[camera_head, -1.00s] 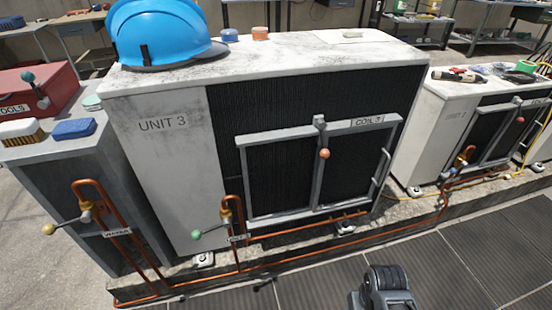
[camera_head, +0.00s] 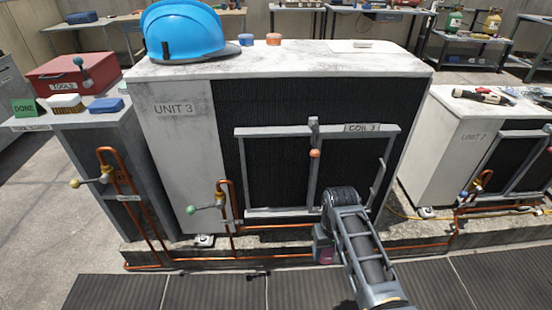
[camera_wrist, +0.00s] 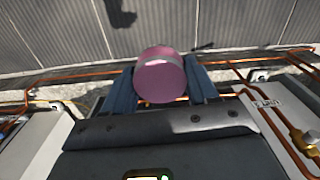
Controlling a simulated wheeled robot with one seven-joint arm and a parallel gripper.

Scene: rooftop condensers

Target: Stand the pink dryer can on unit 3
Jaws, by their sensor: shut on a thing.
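The pink dryer can (camera_wrist: 161,76) is between the two fingers of my gripper (camera_wrist: 160,88) in the wrist view, and the gripper is shut on it. In the head view my gripper is mostly hidden behind my arm; a small pink patch of the can (camera_head: 325,254) shows low in front of the unit. Unit 3 (camera_head: 176,150) is a white box with a dark coil front and a pale, stained, flat top. The can is well below that top and apart from it.
On unit 3's top are a blue hard hat (camera_head: 186,32) at left, small blue (camera_head: 246,40) and orange (camera_head: 274,40) caps at the back and a pale flat piece (camera_head: 352,46). The top's middle and front are clear. Copper pipes (camera_head: 290,256) run along the base. A coil frame (camera_head: 318,170) covers the front.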

